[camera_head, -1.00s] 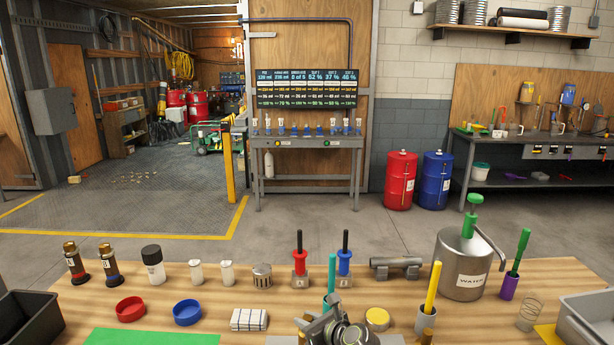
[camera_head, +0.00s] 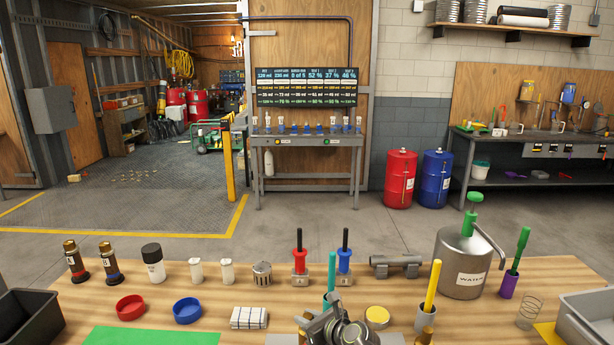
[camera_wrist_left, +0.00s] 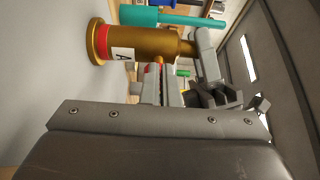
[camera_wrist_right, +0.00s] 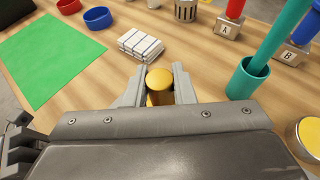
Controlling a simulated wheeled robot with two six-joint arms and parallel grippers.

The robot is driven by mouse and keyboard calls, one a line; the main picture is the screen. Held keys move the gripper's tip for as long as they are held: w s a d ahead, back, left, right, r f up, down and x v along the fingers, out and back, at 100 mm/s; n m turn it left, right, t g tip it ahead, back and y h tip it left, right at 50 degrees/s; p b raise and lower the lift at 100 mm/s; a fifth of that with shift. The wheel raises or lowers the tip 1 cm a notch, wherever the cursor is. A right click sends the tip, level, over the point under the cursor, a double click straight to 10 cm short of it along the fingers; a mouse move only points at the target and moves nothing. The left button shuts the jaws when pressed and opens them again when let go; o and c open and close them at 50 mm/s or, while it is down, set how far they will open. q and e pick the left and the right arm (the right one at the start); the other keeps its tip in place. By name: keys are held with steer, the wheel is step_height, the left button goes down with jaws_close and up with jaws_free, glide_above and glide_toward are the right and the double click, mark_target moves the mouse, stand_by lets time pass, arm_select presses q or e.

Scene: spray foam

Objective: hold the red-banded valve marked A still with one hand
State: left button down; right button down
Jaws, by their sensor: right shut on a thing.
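The valve marked A (camera_wrist_left: 150,43) is a brass cylinder with a red band near its wide flange and a white label. It shows lying across the left wrist view. In the right wrist view its round brass end (camera_wrist_right: 160,79) sits between both fingers of my right gripper (camera_wrist_right: 159,72), which is shut on it.
A teal stick in a cup (camera_wrist_right: 247,80), a striped cloth (camera_wrist_right: 140,44) and a yellow lid (camera_head: 377,316) are close around my right gripper. Red (camera_head: 300,262) and blue (camera_head: 344,262) handled tools stand behind. A green mat (camera_head: 150,337) lies clear at the left.

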arm_select(q)
steer(key=shift+r, duration=0.15)
steer(key=shift+a, duration=0.35)
steer(key=s, duration=0.6)
steer(key=shift+a, duration=0.1)
steer(key=shift+s, duration=0.1)
steer(key=shift+s+f, duration=0.35)
steer(key=shift+s, duration=0.1)
steer(key=shift+w, duration=3.5)
steer(key=shift+d, duration=0.55)
steer(key=shift+r, duration=0.25)
